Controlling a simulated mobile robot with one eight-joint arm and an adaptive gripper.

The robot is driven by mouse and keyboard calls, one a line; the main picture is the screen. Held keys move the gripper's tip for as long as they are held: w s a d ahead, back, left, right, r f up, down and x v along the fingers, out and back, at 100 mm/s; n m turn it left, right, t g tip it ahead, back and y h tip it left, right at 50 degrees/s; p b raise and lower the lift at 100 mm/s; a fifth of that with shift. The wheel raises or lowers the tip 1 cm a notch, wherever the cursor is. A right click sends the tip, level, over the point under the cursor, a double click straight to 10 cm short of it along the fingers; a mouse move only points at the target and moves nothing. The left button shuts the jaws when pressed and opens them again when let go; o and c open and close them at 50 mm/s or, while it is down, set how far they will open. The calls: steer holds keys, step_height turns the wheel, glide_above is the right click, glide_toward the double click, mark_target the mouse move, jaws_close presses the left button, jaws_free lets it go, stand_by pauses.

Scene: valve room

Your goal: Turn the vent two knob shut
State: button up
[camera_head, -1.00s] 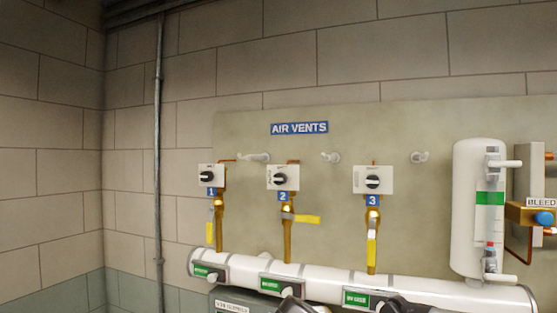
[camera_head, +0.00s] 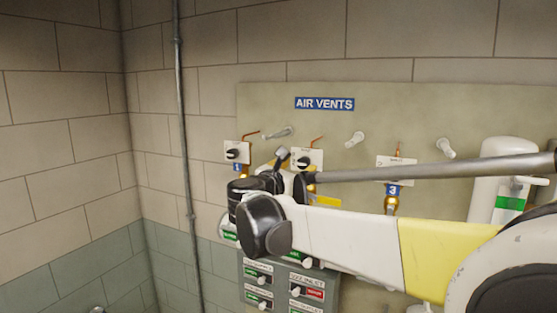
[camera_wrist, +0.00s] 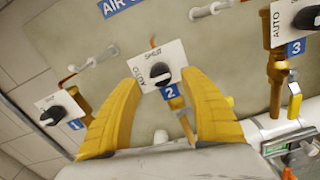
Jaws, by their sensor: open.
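The vent two knob (camera_wrist: 161,75) is black on a white plate (camera_wrist: 146,70) above the blue 2 label (camera_wrist: 170,92) in the wrist view. The plate has SHUT printed at its top and AUTO at its left. The knob's white mark is hard to read. My gripper (camera_wrist: 160,82) is open, its two yellow fingers on either side of the knob as seen from the wrist. I cannot tell how far the tips are from the plate. In the head view the vent two plate (camera_head: 313,158) is partly hidden behind my arm, and my fingers are mostly hidden.
Vent one's knob (camera_wrist: 52,116) is left and vent three's knob (camera_wrist: 307,17) is right. White pegs (camera_head: 355,140) stick out of the panel above. A yellow lever (camera_head: 327,201) shows below vent two. A grey box with labelled switches (camera_head: 285,285) is below. A white cylinder (camera_head: 500,180) stands right.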

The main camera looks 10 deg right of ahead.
mark_target(302, 164)
steer(key=shift+p+x, duration=0.3)
steer(key=shift+x, duration=1.7)
jaws_close()
